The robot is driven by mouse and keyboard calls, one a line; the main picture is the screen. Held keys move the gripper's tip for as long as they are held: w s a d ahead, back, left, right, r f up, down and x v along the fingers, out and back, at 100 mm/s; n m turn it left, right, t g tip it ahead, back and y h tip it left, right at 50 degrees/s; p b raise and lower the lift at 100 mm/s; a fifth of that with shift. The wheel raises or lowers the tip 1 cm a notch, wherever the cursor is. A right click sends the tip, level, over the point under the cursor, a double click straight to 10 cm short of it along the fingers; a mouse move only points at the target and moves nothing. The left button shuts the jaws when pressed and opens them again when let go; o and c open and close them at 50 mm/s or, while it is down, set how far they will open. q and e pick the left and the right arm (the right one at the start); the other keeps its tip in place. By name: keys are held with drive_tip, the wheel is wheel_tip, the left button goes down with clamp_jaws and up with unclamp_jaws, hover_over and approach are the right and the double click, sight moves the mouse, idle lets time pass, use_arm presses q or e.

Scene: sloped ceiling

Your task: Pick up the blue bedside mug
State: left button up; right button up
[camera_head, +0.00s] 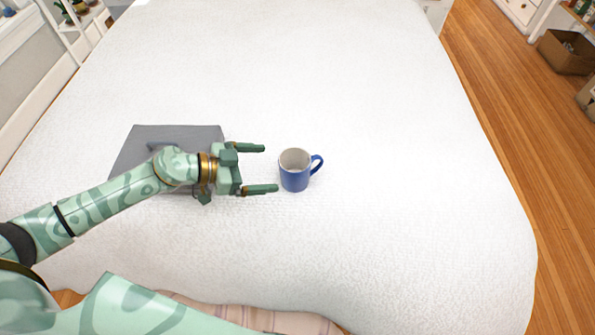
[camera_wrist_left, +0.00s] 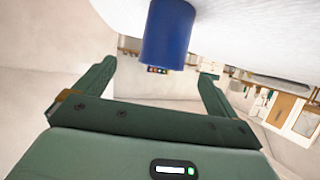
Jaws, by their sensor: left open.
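The blue mug (camera_head: 294,180) stands upright on the white bed (camera_head: 400,150), with its handle pointing right and its pale inside visible. My left gripper (camera_head: 262,169) is open just left of the mug, its two fingers pointing right toward it. The fingertips stop short of the mug, and nothing is between them. In the left wrist view the mug (camera_wrist_left: 168,35) hangs from the top of the tilted picture, roughly between the open fingers (camera_wrist_left: 155,80) and beyond them. My right gripper is not in view.
A flat grey item (camera_head: 180,133) lies on the bed under my left arm. The bed is clear around and behind the mug. Wooden floor (camera_head: 500,100) runs along the right, with a brown box (camera_head: 566,52) at the far right. White shelves (camera_head: 75,30) stand at the back left.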

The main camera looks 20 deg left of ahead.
sight(280, 167)
use_arm(q)
drive_tip(key=b+x, duration=0.1)
drive_tip(key=x, duration=0.4)
drive_tip(key=shift+w+f, duration=0.1)
drive_tip(key=b+x, duration=0.2)
drive_tip(key=x, duration=0.2)
drive_tip(key=shift+w+d+f+b, duration=0.1)
drive_tip(key=shift+w+f+b, duration=0.15)
drive_tip(key=shift+w+b, duration=0.15)
drive_tip(key=shift+w+d, duration=0.1)
drive_tip(key=shift+d, duration=0.05)
drive_tip(key=shift+r, duration=0.15)
drive_tip(key=c, duration=1.3)
